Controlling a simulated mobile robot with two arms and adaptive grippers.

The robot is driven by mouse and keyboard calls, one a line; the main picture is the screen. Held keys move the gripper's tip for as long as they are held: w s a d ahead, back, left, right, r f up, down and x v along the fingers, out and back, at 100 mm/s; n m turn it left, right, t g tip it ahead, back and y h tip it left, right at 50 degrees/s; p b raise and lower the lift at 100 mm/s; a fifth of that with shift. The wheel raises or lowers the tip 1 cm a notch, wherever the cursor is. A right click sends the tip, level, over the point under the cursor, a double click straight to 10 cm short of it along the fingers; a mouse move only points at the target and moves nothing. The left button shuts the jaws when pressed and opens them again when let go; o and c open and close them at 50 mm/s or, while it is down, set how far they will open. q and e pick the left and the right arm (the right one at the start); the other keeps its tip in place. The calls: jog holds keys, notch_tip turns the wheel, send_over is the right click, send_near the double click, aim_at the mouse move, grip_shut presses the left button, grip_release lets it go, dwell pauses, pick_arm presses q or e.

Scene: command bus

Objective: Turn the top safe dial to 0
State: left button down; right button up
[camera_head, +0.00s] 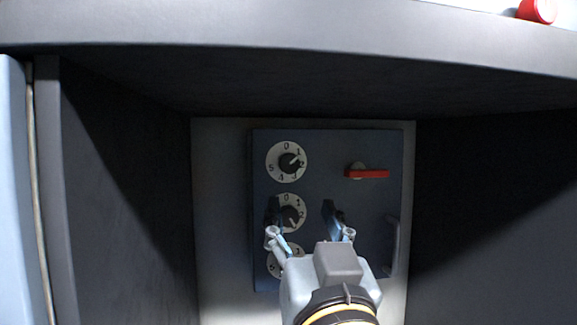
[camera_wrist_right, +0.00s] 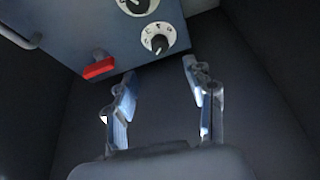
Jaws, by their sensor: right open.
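The safe door (camera_head: 345,230) is a dark blue panel in a recess, with white dials in a column on its left. The top dial (camera_head: 274,171) has a black knob (camera_head: 289,163) whose pointer appears to aim up-right, between 1 and 2. The top dial also shows in the wrist view (camera_wrist_right: 169,46). My right gripper (camera_head: 302,210) is open and empty, below the top dial. In the head view its left finger overlaps the left side of the middle dial (camera_head: 299,222). In the wrist view the open fingers (camera_wrist_right: 159,72) are apart from the top dial. My left gripper is out of view.
A red lever (camera_head: 374,174) sits at the door's upper right, and a grey handle (camera_head: 392,245) at its lower right. The bottom dial (camera_head: 273,268) is partly hidden by my right gripper. Dark recess walls stand on both sides, with an overhanging ledge (camera_head: 300,35) above.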

jog(key=p, duration=0.2)
send_near(290, 166)
jog(key=r+x, duration=0.1)
jog(key=x, duration=0.3)
jog(key=p+x, duration=0.1)
jog(key=x, duration=0.1)
jog(key=p+x, duration=0.1)
jog(key=x, duration=0.1)
jog(key=shift+w+a+f, duration=0.1)
jog(key=shift+w+f, duration=0.2)
jog(key=shift+w, duration=0.25)
jog(key=c, duration=0.3)
grip_shut()
pick_arm(q)
jog(key=r, duration=0.2)
jog(key=s+r, duration=0.1)
jog(key=r, duration=0.1)
jog(key=shift+s+d+r, duration=0.1)
jog(key=shift+s+r, duration=0.1)
jog(key=shift+r, duration=0.05)
